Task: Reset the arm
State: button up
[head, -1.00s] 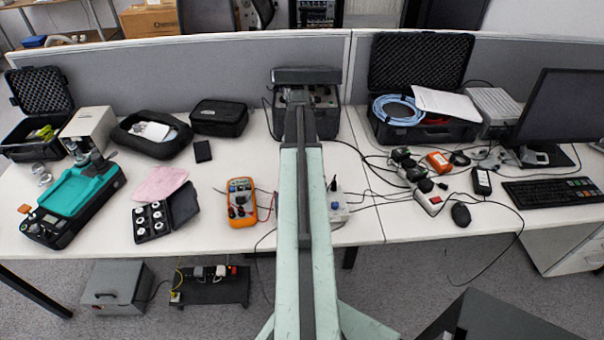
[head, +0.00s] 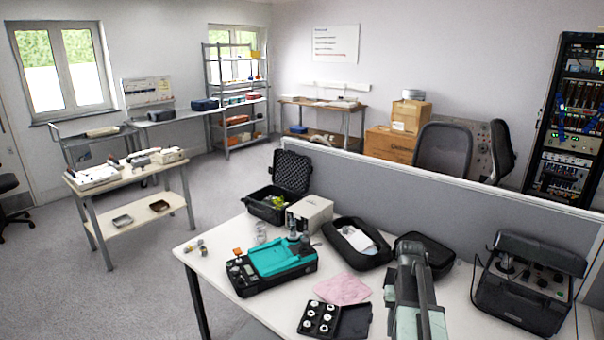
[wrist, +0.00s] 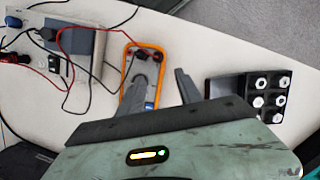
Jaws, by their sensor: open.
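My arm (head: 415,295) rises into the head view at the bottom, right of centre, over the white table. Its far end is foreshortened there, and I cannot make out the fingers in that view. The right finger is over bare white table, left of the black case of white round parts (wrist: 264,93).
A teal-topped device (head: 275,262), a pink cloth (head: 343,288), a black pouch (head: 357,243) and a grey control box (head: 525,285) crowd the table. A grey partition (head: 460,205) runs behind. A wooden side table (head: 130,205) stands left, with open floor between.

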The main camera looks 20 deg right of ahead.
jog(key=w+a+n+t, duration=0.1)
jog(key=a+n, duration=0.1)
jog(key=a, duration=1.2)
jog(key=w+a+n+t+h, duration=0.1)
jog(key=w+a+n, duration=0.1)
jog(key=a, duration=1.3)
jog(key=shift+w+a+f+n+t, duration=0.2)
jog(key=shift+w+f+n+t, duration=0.15)
jog(key=shift+n, duration=0.15)
